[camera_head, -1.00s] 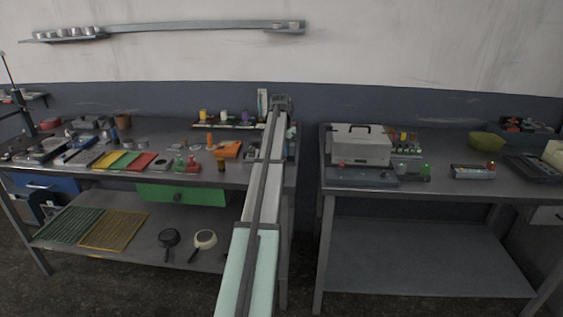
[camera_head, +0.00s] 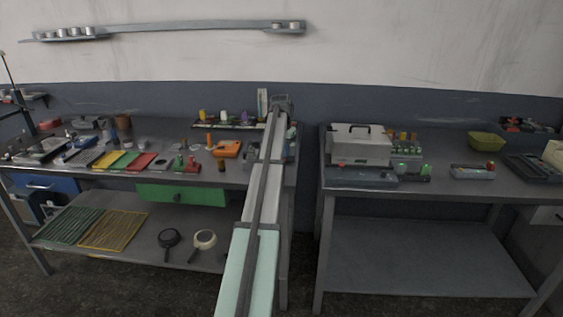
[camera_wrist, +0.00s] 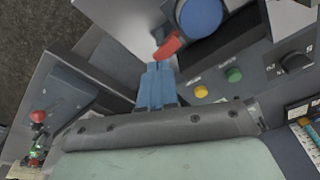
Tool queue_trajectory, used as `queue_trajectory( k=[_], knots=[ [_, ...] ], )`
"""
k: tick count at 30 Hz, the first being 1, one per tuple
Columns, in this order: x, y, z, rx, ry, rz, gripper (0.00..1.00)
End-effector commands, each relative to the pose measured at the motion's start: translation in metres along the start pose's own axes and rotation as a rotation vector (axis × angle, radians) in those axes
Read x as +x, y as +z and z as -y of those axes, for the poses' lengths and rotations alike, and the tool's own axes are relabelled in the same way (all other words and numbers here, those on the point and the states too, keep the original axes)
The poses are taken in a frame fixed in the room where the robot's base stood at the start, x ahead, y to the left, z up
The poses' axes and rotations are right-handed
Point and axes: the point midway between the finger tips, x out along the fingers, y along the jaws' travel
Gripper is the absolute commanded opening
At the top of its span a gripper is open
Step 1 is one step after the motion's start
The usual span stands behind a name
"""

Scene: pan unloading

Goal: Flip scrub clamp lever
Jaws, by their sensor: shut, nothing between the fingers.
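In the wrist view a short red lever (camera_wrist: 168,46) sticks out beside a large blue round part (camera_wrist: 201,16) at the top. It looks like the clamp lever, though no label shows. My gripper (camera_wrist: 159,66) has its blue fingers shut together and empty. Its tips are just below the red lever, very close to it; I cannot tell whether they touch. In the head view my arm reaches up over the right end of the left bench, and my gripper and the lever cannot be made out there.
A grey panel right of my fingers carries a yellow button (camera_wrist: 201,91), a green button (camera_wrist: 234,75) and a black knob (camera_wrist: 296,62). A red-topped part (camera_wrist: 38,117) stands at the left. In the head view the left bench (camera_head: 110,180) is crowded; a white box (camera_head: 360,150) stands on the right bench.

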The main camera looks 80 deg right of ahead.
Motion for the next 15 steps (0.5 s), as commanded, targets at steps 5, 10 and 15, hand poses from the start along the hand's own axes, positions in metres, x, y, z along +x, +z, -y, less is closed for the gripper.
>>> queue_trajectory(
  k=[5,10,15],
  knots=[
    [0.0024,0.0004,0.0000,0.000,0.000,0.000,0.00],
    [0.0045,0.0007,0.0000,0.000,0.000,0.000,0.00],
    [0.0065,0.0010,0.0000,0.000,0.000,0.000,0.00]
  ],
)
